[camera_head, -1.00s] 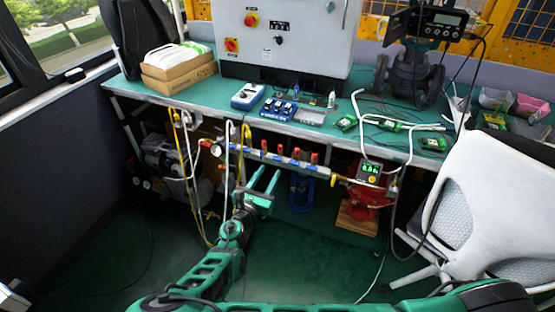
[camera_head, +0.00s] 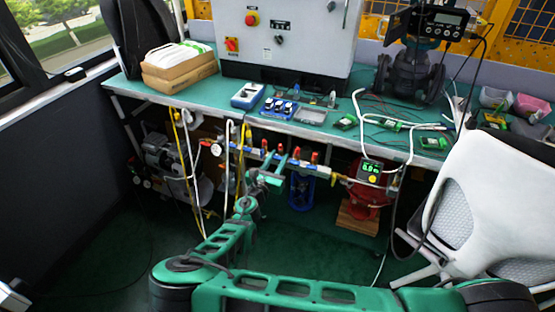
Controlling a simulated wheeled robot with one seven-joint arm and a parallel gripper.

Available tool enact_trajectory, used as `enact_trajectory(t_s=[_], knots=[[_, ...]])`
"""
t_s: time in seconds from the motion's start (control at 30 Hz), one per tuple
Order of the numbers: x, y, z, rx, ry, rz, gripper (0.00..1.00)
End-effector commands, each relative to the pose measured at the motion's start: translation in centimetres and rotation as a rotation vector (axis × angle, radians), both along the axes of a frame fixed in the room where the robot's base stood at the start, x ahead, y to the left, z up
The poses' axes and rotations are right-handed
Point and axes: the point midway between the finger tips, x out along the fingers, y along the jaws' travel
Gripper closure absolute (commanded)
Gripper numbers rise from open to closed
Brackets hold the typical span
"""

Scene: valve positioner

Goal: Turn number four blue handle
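A pipe manifold (camera_head: 325,170) runs along below the front edge of the bench. It carries several small red handles, one of them at the right end (camera_head: 315,157), with blue sections between them. No number labels are readable, and I cannot pick out a clearly blue handle on it. My gripper (camera_head: 284,162) is at the middle of the manifold, its two fingers apart and pointing at the rail. The fingers cover part of the rail and its handles. I cannot tell whether they touch a handle.
The green bench (camera_head: 215,92) holds a blue tray of small parts (camera_head: 279,108), a grey control cabinet (camera_head: 280,45) and boxes (camera_head: 178,70). Yellow and white hoses (camera_head: 181,165) hang left of my arm. A white chair (camera_head: 455,205) stands at the right.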

Motion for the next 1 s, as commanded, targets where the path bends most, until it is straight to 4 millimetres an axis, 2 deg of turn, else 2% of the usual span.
enact_trajectory(t_s=[0.03,0.07,0.43,0.7,0.73,0.77,1.0], knots=[[0.0,0.04,0.0,0.0,0.0,0.001,0.85],[0.01,0.05,0.0,0.0,0.0,0.001,0.91],[0.0,0.03,-0.01,0.116,-0.04,0.0,0.91],[-0.01,0.06,-0.01,0.126,-0.045,0.001,0.91],[-0.01,0.06,-0.01,0.126,-0.045,0.001,0.66],[-0.02,0.06,-0.01,0.126,-0.045,0.001,0.61],[-0.02,0.05,-0.01,0.125,-0.045,0.001,0.61]])
